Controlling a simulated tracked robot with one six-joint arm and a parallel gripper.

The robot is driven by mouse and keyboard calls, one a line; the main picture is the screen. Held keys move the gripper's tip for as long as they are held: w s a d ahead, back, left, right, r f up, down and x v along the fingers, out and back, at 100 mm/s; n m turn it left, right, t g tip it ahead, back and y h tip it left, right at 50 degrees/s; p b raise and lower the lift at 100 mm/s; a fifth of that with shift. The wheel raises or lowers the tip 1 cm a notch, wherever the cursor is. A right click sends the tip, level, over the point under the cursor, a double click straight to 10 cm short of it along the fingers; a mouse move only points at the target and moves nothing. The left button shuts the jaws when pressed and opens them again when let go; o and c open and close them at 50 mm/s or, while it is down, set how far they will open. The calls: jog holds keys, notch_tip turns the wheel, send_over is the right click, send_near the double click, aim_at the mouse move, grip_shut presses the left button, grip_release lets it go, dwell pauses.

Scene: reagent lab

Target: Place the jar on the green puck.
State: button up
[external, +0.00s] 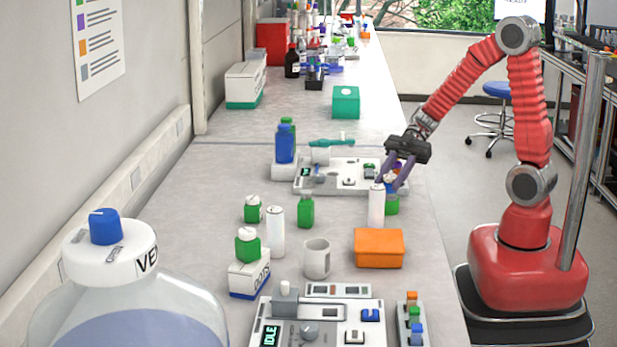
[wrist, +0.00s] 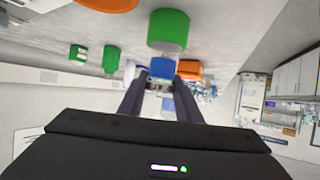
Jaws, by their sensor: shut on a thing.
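A green jar (external: 392,207) is near the right edge of the bench, partly behind a white can (external: 376,207). In the wrist view, the jar (wrist: 168,32) has a blue cap (wrist: 163,68). My gripper (external: 394,184) is over the jar's top and is shut on it, with the dark fingers on either side of the cap. I cannot tell whether the jar's base touches the bench. A small green block (external: 415,315) sits between an orange and a blue one on a grey strip at the front right. I cannot tell whether it is the green puck.
An orange box (external: 379,248) lies in front of the white can. A mug (external: 316,258), another white can (external: 276,231) and green bottles (external: 305,211) stand to the left. A device panel (external: 320,325) is in front, another (external: 315,185) behind.

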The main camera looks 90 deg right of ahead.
jog(key=shift+f, duration=0.75)
jog(key=o, duration=1)
jog(key=shift+f, duration=0.1)
jog(key=shift+o, duration=0.2)
jog(key=v, duration=1.2)
